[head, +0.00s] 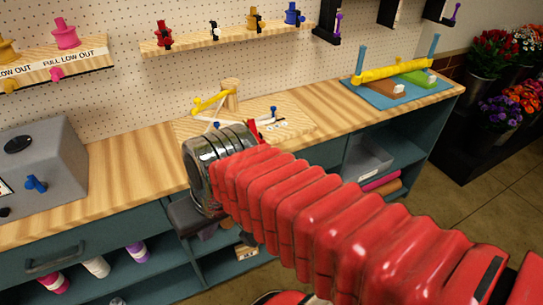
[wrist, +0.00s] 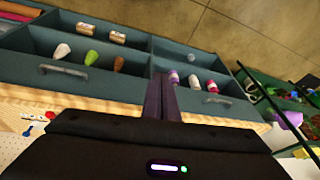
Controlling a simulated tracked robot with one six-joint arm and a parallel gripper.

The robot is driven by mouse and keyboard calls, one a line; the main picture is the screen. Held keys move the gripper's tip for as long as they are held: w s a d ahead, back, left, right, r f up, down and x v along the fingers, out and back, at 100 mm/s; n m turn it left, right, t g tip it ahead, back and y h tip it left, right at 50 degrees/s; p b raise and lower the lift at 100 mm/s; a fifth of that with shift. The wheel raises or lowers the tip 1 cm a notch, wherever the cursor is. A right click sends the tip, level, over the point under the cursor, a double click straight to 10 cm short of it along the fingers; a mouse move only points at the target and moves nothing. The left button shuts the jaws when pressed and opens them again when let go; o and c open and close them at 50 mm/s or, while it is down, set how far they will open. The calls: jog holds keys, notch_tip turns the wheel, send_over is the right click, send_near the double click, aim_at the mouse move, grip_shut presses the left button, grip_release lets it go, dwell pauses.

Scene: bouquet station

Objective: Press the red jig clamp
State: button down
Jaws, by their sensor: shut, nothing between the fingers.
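A wooden jig board (head: 294,127) lies on the bench below the pegboard, with a wooden post (head: 230,95) and a yellow lever (head: 211,102) on it. A red part (head: 253,131), which looks like the red jig clamp, shows only partly behind my arm. A blue lever (head: 272,113) stands to its right. In the wrist view, small red (wrist: 49,114) and blue (wrist: 28,131) parts show at the left edge. My gripper (wrist: 162,82) has its dark fingers together and empty. It points down past the bench's front edge, apart from the jig.
A grey machine (head: 42,165) with a blue knob stands on the bench at left. A blue mat (head: 375,97) with a yellow bar sits at right. Open shelves with several small items lie under the bench (head: 130,165), whose top is clear left of the jig.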

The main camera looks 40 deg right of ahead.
notch_tip(320, 180, down, 7)
jog(key=a+m+g+y, duration=0.3)
jog(key=m+y, duration=0.5)
jog(key=y, duration=0.1)
jog(key=w+d+f+m+t+y, duration=0.25)
jog(key=w+d+m+t, duration=0.65)
jog(key=d+m+t, duration=0.5)
jog(key=s+d+f+m+t+h, duration=0.2)
jog(key=d+m+h, duration=0.4)
jog(key=d, duration=0.4)
jog(key=s+d+f+m+t+h, duration=0.3)
jog(key=d+f+m+h, duration=0.2)
jog(key=d+h, duration=0.4)
jog(key=shift+d+f+m+t, duration=0.25)
jog(key=shift+d+m+t, duration=0.1)
jog(key=shift+m, duration=0.45)
jog(key=shift+h, duration=0.25)
